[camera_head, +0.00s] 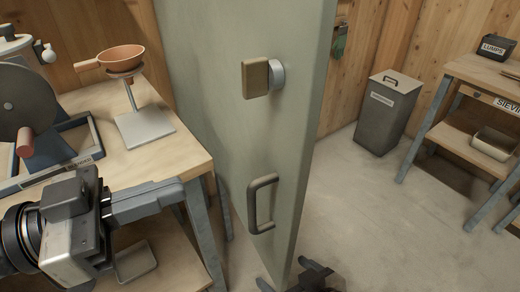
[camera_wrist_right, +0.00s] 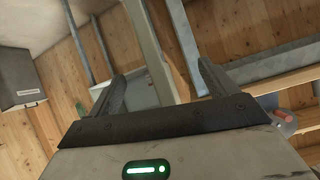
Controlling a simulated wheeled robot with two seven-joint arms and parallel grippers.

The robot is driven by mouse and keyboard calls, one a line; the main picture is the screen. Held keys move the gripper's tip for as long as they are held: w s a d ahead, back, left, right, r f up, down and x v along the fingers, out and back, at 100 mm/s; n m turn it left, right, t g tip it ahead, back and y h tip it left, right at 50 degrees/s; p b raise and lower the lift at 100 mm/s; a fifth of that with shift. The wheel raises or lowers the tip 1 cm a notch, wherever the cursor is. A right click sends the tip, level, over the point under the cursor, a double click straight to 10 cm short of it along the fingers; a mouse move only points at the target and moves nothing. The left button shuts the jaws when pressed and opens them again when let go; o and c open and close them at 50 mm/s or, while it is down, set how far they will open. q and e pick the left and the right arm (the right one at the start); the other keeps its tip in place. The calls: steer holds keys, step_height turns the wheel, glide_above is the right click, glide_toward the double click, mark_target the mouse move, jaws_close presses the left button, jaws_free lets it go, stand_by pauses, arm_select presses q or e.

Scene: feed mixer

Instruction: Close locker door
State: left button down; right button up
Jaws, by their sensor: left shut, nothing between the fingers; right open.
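The grey-green locker door (camera_head: 225,120) stands open in the middle of the head view, its edge towards me. On its face are a wooden knob on a metal collar (camera_head: 258,78) and a grey bar handle (camera_head: 262,203). My left gripper (camera_head: 180,193) is shut and empty, left of the handle and apart from it. My right gripper (camera_head: 312,278) shows only as a dark part at the door's bottom edge. In the right wrist view my right gripper (camera_wrist_right: 160,85) is open, with a pale green upright panel edge beyond its fingers; I cannot tell whether they touch it.
A wooden bench (camera_head: 170,155) at the left carries a copper-coloured bowl on a stand (camera_head: 122,60) and a machine with a dark disc (camera_head: 25,105). A grey lidded bin (camera_head: 387,110) and a shelved table (camera_head: 480,75) stand at the right. The floor (camera_head: 400,220) between is clear.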

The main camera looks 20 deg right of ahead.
mark_target(283, 153)
arm_select(q)
steer(key=d+p, duration=0.1)
steer(key=d, duration=0.2)
steer(key=w+d+p, duration=0.1)
steer(key=d+p, duration=0.1)
steer(key=d, duration=0.2)
steer(key=w+d+p, duration=0.1)
steer(key=d+p, duration=0.1)
steer(key=d, duration=0.2)
steer(key=shift+r, duration=0.15)
steer(key=shift+w+d+p, duration=0.1)
steer(key=shift+d+p, duration=0.3)
steer(key=shift+d, duration=0.1)
arm_select(e)
steer(key=shift+s+d+r+n+g+h, duration=0.2)
steer(key=shift+d+r+n+g+h, duration=0.3)
steer(key=shift+r, duration=0.4)
arm_select(q)
steer(key=shift+d, duration=0.1)
arm_select(e)
steer(key=shift+d, duration=0.1)
